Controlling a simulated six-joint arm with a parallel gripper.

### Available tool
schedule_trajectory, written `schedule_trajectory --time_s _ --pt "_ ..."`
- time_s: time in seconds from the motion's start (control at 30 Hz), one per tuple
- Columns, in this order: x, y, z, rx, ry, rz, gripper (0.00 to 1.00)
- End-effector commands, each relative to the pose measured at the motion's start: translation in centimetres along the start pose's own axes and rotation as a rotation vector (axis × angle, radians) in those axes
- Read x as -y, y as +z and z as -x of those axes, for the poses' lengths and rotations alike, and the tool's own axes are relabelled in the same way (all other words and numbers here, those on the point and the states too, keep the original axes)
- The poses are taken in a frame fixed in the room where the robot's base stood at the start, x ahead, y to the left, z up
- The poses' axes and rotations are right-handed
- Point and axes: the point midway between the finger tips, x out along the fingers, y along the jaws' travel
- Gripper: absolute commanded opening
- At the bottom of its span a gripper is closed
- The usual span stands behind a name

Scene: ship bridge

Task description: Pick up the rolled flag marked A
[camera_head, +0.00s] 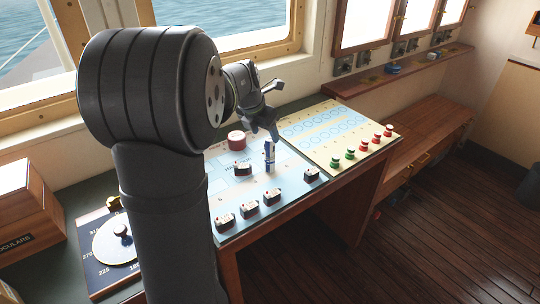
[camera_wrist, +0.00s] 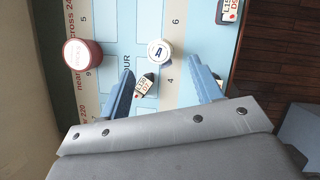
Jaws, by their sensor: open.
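The rolled flag marked A (camera_head: 269,160) stands upright on the light blue chart board (camera_head: 222,183) in the head view. It looks like a slim blue and white roll. In the wrist view its round white top with a dark A (camera_wrist: 158,52) faces the camera. My gripper (camera_wrist: 159,73) is open and empty, with its two blue-grey fingers apart. The flag's top lies just ahead of the gap between the fingertips in that view. In the head view my gripper (camera_head: 266,134) is above and close to the flag. Whether a finger touches it, I cannot tell.
A red round container (camera_head: 236,137) stands left of the flag. A small labelled block (camera_head: 242,168) sits close to it; in the wrist view it shows between the fingers (camera_wrist: 147,88). Other labelled blocks (camera_head: 271,196) line the front. Green and red pegs (camera_head: 362,146) stand on the cream board.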

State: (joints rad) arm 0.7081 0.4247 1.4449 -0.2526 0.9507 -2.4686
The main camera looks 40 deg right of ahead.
Motion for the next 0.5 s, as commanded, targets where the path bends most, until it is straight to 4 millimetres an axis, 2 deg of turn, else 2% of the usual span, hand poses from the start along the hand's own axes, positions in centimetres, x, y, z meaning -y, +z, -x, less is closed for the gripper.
schedule_trajectory --time_s 0.1,0.37,0.5 --pt "0.0 0.0 -1.6 -0.001 -0.001 0.000 0.59" --pt "0.1 0.0 -3.0 -0.001 -0.001 -0.001 0.59" --pt "0.2 0.0 -5.1 -0.003 -0.002 -0.001 0.59"
